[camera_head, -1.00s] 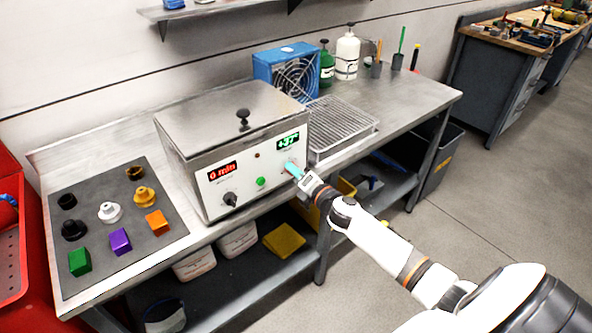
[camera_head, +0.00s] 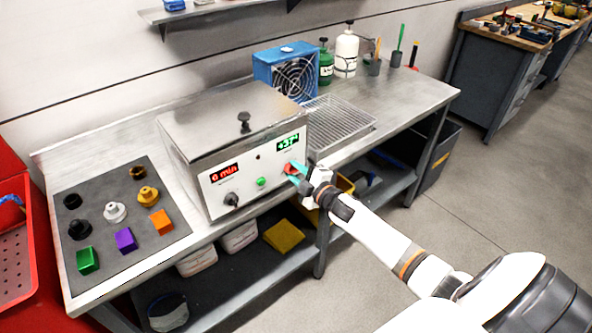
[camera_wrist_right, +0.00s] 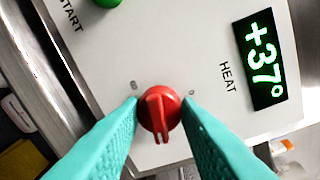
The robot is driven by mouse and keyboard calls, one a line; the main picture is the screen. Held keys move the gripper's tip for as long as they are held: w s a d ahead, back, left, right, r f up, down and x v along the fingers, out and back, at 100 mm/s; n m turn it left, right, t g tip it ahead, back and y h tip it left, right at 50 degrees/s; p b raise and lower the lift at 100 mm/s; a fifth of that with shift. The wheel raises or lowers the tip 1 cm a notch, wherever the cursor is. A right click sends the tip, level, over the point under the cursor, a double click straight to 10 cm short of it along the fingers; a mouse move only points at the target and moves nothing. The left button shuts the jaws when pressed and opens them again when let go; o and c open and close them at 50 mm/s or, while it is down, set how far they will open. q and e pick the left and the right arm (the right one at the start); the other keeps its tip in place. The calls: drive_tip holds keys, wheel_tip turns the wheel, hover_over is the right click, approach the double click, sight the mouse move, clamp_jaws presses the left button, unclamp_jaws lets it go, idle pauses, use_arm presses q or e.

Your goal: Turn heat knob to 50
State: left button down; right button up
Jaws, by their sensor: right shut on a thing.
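The red heat knob (camera_wrist_right: 160,113) sits on the front panel of the metal bath (camera_head: 216,184), under the word HEAT. It also shows in the head view (camera_head: 290,168). The green heat display (camera_wrist_right: 262,58) reads +37°. My right gripper (camera_wrist_right: 161,106) has its teal fingers on either side of the red knob and is shut on it. In the head view the right gripper (camera_head: 295,173) reaches the panel from the lower right. The knob's pointer ridge points down in the wrist view. My left gripper is not in view.
A green START button (camera_head: 262,182), a black knob (camera_head: 231,199) and a red display reading 0 min (camera_head: 224,173) share the panel. A wire rack (camera_head: 338,122) lies right of the bath. A dark mat (camera_head: 100,240) with coloured blocks and knobs lies left.

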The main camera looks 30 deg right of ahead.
drive_tip(key=m, duration=0.3)
drive_tip(key=shift+m+p, duration=0.3)
drive_tip(key=shift+p, duration=0.05)
drive_tip(key=m+y, duration=0.1)
drive_tip(key=m, duration=0.6)
drive_tip(key=shift+f, duration=0.15)
drive_tip(key=shift+m+t, duration=0.3)
drive_tip(key=shift+m, duration=1.8)
drive_tip(key=shift+f, duration=0.1)
drive_tip(key=o, duration=1)
drive_tip(key=shift+c, duration=0.2)
drive_tip(key=shift+s, duration=0.1)
